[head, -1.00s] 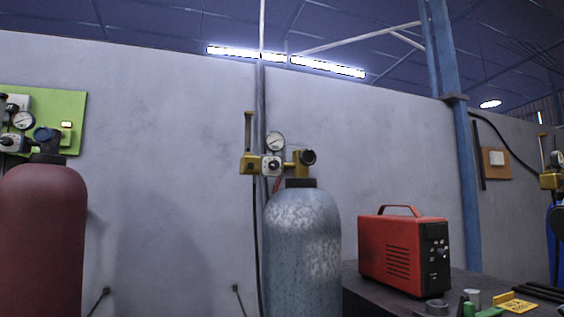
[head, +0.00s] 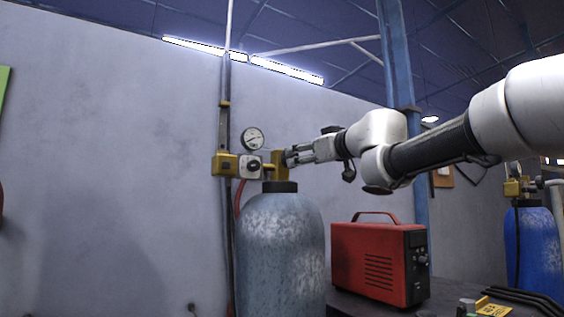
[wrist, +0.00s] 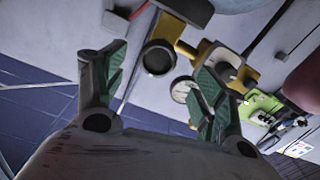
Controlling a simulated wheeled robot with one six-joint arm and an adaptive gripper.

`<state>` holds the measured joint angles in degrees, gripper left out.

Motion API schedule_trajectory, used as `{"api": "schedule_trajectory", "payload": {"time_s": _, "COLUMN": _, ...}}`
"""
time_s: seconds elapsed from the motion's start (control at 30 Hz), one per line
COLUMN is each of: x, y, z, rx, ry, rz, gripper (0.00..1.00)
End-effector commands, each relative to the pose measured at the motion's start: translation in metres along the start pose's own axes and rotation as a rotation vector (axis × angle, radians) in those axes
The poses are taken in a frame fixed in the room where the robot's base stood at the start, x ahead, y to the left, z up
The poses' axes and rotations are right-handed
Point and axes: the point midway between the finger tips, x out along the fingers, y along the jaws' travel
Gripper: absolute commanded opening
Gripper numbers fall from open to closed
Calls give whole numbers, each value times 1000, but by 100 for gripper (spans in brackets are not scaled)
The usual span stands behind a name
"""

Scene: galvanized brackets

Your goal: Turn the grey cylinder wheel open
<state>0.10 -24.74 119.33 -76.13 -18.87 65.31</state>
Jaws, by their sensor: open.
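The grey cylinder (head: 281,240) stands upright in the head view, its paint patchy and worn. A brass valve (head: 277,170) with a gauge (head: 253,139) sits on its top. Its dark round wheel (wrist: 159,57) faces my wrist camera, between and beyond the green finger pads. My gripper (head: 289,158) reaches in from the right at the wheel's height, and its fingers largely hide the wheel in the head view. It also shows in the wrist view (wrist: 162,72), open, with a finger on each side of the wheel. I cannot tell whether the fingers touch it.
A red machine (head: 380,262) with a handle stands on a dark bench right of the cylinder, below my arm. A blue cylinder (head: 536,250) stands at the far right. A pale wall (head: 110,140) lies behind. A green board (wrist: 262,106) shows in the wrist view.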

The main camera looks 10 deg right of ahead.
Motion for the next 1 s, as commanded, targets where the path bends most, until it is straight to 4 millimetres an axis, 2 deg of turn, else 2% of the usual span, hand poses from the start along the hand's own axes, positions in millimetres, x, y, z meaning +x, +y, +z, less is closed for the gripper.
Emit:
{"api": "schedule_trajectory", "payload": {"time_s": 0.17, "x": 19, "y": 0, "z": 1, "rx": 23, "ry": -2, "rz": -2, "gripper": 71}}
{"api": "schedule_trajectory", "payload": {"time_s": 0.3, "x": 44, "y": -1, "z": 1, "rx": 23, "ry": -2, "rz": -2, "gripper": 71}}
{"api": "schedule_trajectory", "payload": {"time_s": 0.5, "x": 71, "y": 0, "z": 1, "rx": 20, "ry": -2, "rz": 1, "gripper": 71}}
{"api": "schedule_trajectory", "payload": {"time_s": 0.87, "x": 78, "y": 1, "z": 1, "rx": 19, "ry": -2, "rz": 3, "gripper": 71}}
{"api": "schedule_trajectory", "payload": {"time_s": 1.0, "x": 78, "y": 1, "z": 1, "rx": 19, "ry": -2, "rz": 3, "gripper": 47}}
